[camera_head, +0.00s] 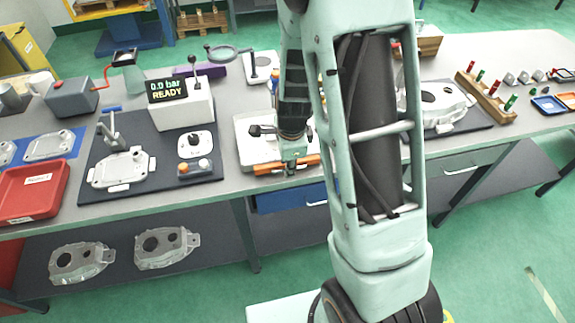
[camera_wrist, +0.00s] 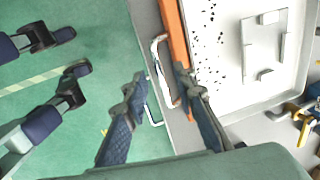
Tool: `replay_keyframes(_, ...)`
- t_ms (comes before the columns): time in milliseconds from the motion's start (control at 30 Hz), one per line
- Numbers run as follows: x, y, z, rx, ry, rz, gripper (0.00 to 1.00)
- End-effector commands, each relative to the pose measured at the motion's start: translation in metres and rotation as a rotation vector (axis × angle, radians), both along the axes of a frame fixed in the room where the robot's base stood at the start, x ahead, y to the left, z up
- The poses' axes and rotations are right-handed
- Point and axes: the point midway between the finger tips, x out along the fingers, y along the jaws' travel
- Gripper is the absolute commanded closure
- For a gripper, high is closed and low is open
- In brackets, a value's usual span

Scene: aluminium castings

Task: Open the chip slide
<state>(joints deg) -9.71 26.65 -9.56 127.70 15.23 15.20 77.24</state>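An orange bar (camera_head: 262,169), which I take for the chip slide, runs along the front edge of a white tray (camera_head: 243,130) on the bench. In the wrist view the orange bar (camera_wrist: 174,30) borders the tray (camera_wrist: 225,80), which has black chips scattered on it. A pale bow handle (camera_wrist: 158,52) lies beside the bar. My gripper (camera_wrist: 161,76) is open, its two fingers apart on either side of the handle's lower part; contact cannot be told. In the head view my gripper (camera_head: 290,165) is over the tray's front edge, partly hidden by my arm.
A blue drawer (camera_head: 280,198) with a handle hangs under the bench below the tray. A dark mat (camera_head: 100,185) with a casting and a gauge box (camera_head: 183,112) lie to the left. A wooden peg rack (camera_head: 485,98) stands to the right.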

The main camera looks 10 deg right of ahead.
Motion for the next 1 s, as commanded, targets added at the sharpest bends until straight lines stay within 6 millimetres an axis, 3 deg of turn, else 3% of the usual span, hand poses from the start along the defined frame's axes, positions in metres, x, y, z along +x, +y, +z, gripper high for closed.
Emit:
replay_keyframes(400, 0.0014, -0.0001, -0.0064, 0.000, -0.001, 0.000, 0.76)
replay_keyframes(633, 0.0012, 0.0000, -0.0062, 0.000, 0.000, 0.000, 1.00)
replay_keyframes(1000, 0.0012, 0.0000, -0.0063, 0.000, 0.000, 0.000, 1.00)
